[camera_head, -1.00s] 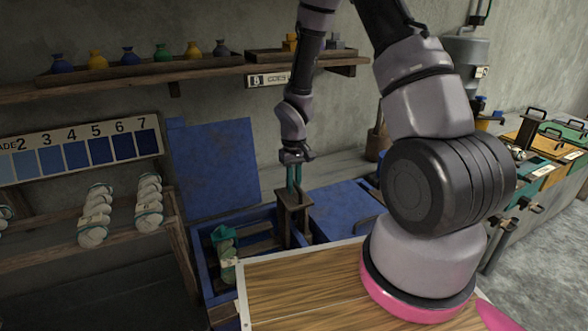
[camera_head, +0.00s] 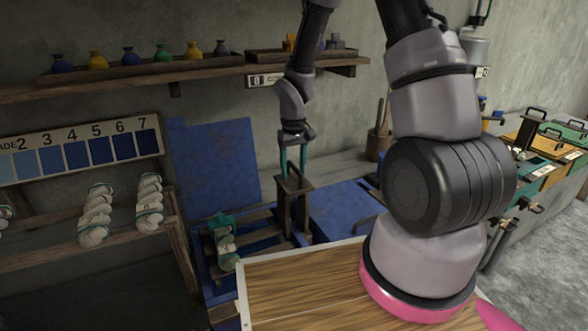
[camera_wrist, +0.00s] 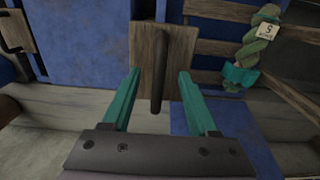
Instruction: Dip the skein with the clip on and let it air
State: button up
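The slatted wooden rack (camera_head: 262,224) sits at the mouth of the blue vat (camera_head: 206,283). Its upright post (camera_head: 293,205) has a dark handle bar on top, which also shows in the wrist view (camera_wrist: 157,85). The pale green skein (camera_head: 226,243) lies at the rack's left end with a teal clip (camera_head: 222,221). In the wrist view the skein (camera_wrist: 262,30) carries a white tag, and the clip (camera_wrist: 240,75) is at its lower end. My gripper (camera_head: 293,160) is above the post. Its teal fingers are apart, with gaps either side of the handle bar.
The blue lid (camera_head: 215,165) stands open behind the vat. A closed blue lid (camera_head: 345,212) is to the right. A wooden tabletop (camera_head: 300,290) lies in front. White skeins (camera_head: 95,215) hang at left under a numbered shade card (camera_head: 80,150).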

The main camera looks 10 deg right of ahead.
jog(key=o, duration=0.5)
jog(key=shift+c, duration=0.2)
jog(key=shift+d+r, duration=0.1)
jog(key=shift+r, duration=3.35)
jog(key=shift+d+r, duration=0.1)
jog(key=shift+r, duration=0.3)
jog(key=s+d+r+m+t, duration=0.2)
jog(key=s+r, duration=0.1)
jog(key=r, duration=0.5)
jog(key=s+d+r+m+t, duration=0.1)
jog(key=s+d+r, duration=0.15)
jog(key=r, duration=0.55)
jog(key=s+d+r+m+t+y, duration=0.1)
jog(key=s+r+m+t+y, duration=0.1)
jog(key=s+r, duration=0.8)
jog(key=s+m+t, duration=0.1)
jog(key=s+t, duration=0.1)
jog(key=shift+s+r, duration=0.3)
jog(key=shift+r, duration=0.1)
